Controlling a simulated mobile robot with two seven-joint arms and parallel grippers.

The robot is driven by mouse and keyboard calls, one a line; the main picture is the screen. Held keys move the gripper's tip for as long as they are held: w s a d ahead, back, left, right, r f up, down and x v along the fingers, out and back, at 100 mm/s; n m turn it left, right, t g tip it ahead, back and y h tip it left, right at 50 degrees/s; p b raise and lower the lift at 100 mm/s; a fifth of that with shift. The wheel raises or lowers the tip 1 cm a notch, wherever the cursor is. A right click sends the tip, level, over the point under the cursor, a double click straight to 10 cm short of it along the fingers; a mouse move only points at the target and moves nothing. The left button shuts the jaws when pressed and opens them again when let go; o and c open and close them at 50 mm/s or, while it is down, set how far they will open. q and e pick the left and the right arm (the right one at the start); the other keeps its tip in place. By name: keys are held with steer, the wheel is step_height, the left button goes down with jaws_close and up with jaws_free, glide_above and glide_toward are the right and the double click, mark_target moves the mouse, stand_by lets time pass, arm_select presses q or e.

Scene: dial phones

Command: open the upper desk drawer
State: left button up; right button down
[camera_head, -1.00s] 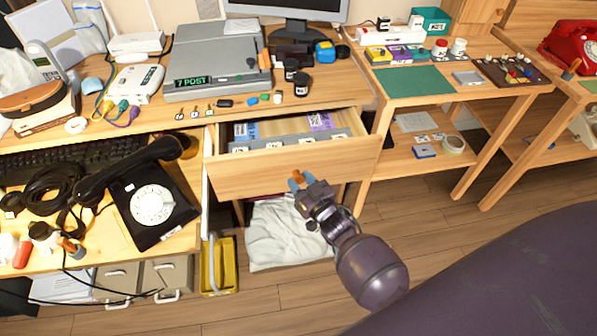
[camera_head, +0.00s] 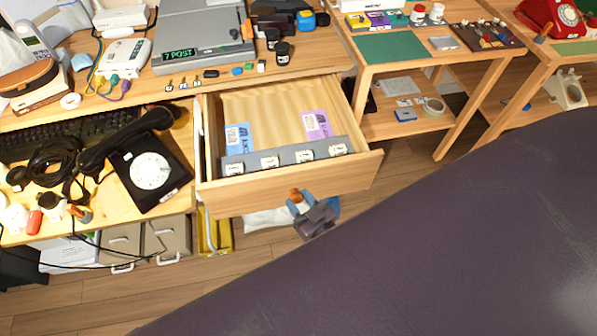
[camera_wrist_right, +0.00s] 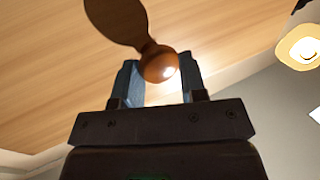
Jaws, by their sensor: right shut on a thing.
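The upper desk drawer (camera_head: 300,180) is pulled well out from under the desk top. Inside it lie a blue card (camera_head: 238,138), a purple card (camera_head: 317,124) and a grey strip with white labelled pieces along the front. My right gripper (camera_head: 298,203) is at the drawer's front, shut on the brown round knob (camera_head: 295,194). In the right wrist view the knob (camera_wrist_right: 158,64) sits between the blue fingertips (camera_wrist_right: 160,80), with the wooden drawer front behind it. My left gripper is not in view.
A black dial phone (camera_head: 150,170) and keyboard rest on the pulled-out shelf left of the drawer. A yellow bin (camera_head: 214,232) stands below. A wooden side table (camera_head: 440,75) stands to the right. My purple body part covers the lower right.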

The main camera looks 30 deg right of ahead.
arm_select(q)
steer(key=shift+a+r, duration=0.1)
arm_select(e)
steer(key=shift+s+a, duration=0.1)
steer(key=c, duration=0.7)
jaws_free()
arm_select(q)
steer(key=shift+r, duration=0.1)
